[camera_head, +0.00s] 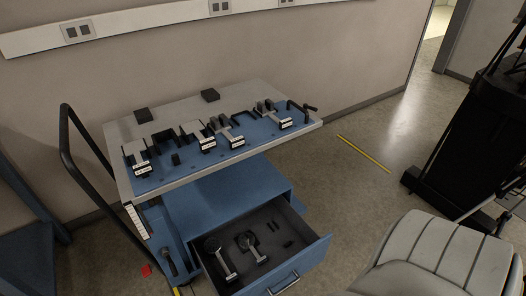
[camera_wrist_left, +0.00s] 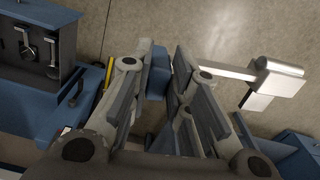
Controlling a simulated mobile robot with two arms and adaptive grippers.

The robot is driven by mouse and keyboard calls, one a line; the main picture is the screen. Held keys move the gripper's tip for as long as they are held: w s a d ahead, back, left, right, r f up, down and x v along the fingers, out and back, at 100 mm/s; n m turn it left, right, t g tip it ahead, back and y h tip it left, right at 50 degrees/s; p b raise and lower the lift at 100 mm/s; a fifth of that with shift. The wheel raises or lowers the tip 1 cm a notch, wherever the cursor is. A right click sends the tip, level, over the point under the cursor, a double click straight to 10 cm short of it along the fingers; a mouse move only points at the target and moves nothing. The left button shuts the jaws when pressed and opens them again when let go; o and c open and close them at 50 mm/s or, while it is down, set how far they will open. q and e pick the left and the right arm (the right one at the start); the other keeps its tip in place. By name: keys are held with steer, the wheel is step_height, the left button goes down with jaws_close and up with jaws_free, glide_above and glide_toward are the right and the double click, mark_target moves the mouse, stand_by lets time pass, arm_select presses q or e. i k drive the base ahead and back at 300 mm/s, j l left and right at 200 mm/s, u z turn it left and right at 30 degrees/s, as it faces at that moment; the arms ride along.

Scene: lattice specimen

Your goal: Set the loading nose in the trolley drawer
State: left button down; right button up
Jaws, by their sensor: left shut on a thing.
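My left gripper (camera_wrist_left: 160,75) shows in the left wrist view, its two fingers shut on a small blue block (camera_wrist_left: 158,70), which appears to be the loading nose. The trolley drawer (camera_head: 319,247) is pulled open at the front of the blue trolley (camera_head: 225,190). Its dark inside holds two grey round-headed tools on the left and middle, and several small dark pieces further right. The drawer also shows at the top left of the left wrist view (camera_wrist_left: 65,72), apart from the gripper. Neither gripper shows in the head view.
Several grey fixtures with white labels (camera_head: 237,142) stand on the trolley top. A pale chair (camera_head: 440,255) stands right of the drawer, a black machine (camera_head: 450,160) behind it. A pale bar with blocks (camera_wrist_left: 275,78) lies right of the gripper. Bare drawer floor shows around the tools.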

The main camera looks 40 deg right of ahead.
mark_target(282, 248)
steer(key=l+u, duration=0.1)
steer(key=l, duration=0.3)
steer(key=k+l+u, duration=0.1)
steer(key=l, duration=0.35)
steer(key=k+l+u, duration=0.1)
steer(key=l, duration=0.3)
steer(key=k+l+u, duration=0.1)
steer(key=l, duration=0.3)
steer(key=k+l+u, duration=0.1)
steer(key=l, duration=0.3)
steer(key=l+u, duration=0.1)
steer(key=l, duration=0.5)
steer(key=k+l+u, duration=0.1)
steer(key=l, duration=0.45)
steer(key=l+u, duration=0.1)
steer(key=l, duration=0.5)
steer(key=k+l+u, duration=0.1)
steer(key=l, duration=0.95)
